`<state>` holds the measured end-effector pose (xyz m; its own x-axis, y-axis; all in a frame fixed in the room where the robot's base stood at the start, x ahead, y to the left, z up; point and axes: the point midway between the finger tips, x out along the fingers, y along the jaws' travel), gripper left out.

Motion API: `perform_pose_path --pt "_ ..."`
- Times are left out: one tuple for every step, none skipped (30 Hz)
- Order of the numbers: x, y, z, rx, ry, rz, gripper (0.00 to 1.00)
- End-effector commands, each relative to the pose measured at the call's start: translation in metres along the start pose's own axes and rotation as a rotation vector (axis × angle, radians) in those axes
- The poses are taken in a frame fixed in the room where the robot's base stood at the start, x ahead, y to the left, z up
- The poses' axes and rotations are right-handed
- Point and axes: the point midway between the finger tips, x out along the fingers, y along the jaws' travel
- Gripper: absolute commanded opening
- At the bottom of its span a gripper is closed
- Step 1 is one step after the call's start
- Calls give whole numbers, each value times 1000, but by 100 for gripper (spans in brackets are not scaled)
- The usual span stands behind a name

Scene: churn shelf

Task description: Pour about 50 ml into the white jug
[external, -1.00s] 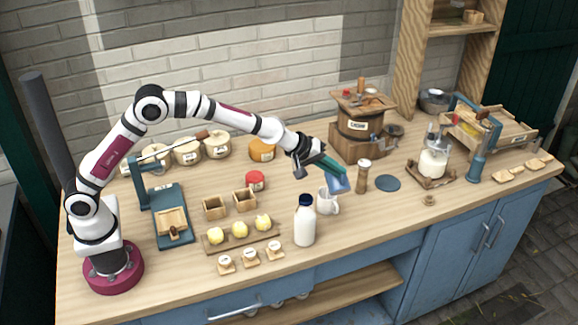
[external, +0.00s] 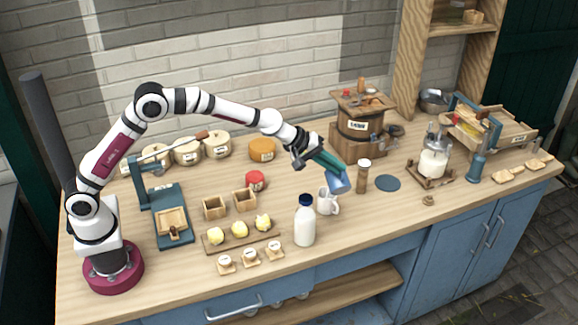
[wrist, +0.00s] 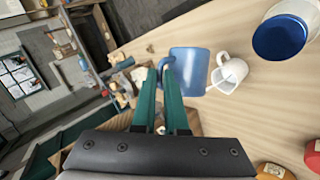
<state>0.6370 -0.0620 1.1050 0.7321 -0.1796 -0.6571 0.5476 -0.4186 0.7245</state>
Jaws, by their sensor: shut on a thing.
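My gripper (external: 327,162) has long green fingers and is shut on a blue cup (external: 339,182). The blue cup also shows between the fingertips in the wrist view (wrist: 189,68). It is held above the counter and looks tilted. The white jug (external: 326,203) stands on the counter just below and to the left of the cup in the external view. In the wrist view the white jug (wrist: 231,72) is right of the blue cup.
A white bottle with a blue cap (external: 305,224) stands just left of the jug. A wooden shaker with a white top (external: 362,177) stands close on the right. A flat blue disc (external: 388,183) and a wooden churn (external: 358,122) lie beyond. The counter's front edge is below the jug.

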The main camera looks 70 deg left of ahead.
Motion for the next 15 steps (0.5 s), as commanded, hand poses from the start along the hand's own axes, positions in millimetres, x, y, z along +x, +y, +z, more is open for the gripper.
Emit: perform_pose_path --pt "0 1 -1 -5 -2 3 0" --pt "0 1 -1 -8 -4 4 0" --pt "0 1 0 -5 -4 3 0" --pt "0 1 2 9 4 0 0" --pt "2 2 6 35 19 -4 0" --pt "4 1 10 68 41 -16 0" --pt "5 2 13 88 55 -20 0" --pt "6 2 14 102 67 -23 0" --pt "7 1 15 113 77 -29 0" --pt "7 1 15 116 81 -31 0" --pt "7 1 15 117 83 -32 0" --pt "7 1 15 117 84 -32 0" --pt "7 1 15 119 85 -32 0" --pt "8 1 16 122 86 -33 0" --pt "8 1 16 126 88 -34 0"
